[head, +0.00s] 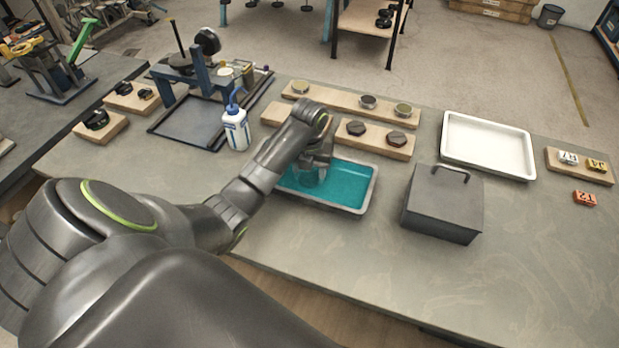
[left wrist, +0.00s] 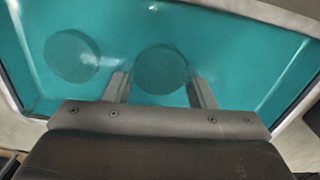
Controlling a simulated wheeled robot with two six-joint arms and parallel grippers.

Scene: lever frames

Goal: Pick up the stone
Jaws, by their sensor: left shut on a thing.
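In the left wrist view two round, flat discs show under the liquid. My left gripper (head: 316,166) reaches down into the tray at its left part. In the left wrist view its fingers sit on both sides of one disc, the stone (left wrist: 160,67), and are shut on it. The stone is tinted teal and still under the liquid. The second disc (left wrist: 72,56) lies to the left, apart from the fingers. My right gripper is in neither view.
A grey lidded box (head: 443,205) stands right of the tray, and an empty white tray (head: 488,146) behind it. Wooden boards (head: 372,139) with dark discs lie behind the liquid. A white-blue bottle (head: 236,130) stands left. The bench's front right is clear.

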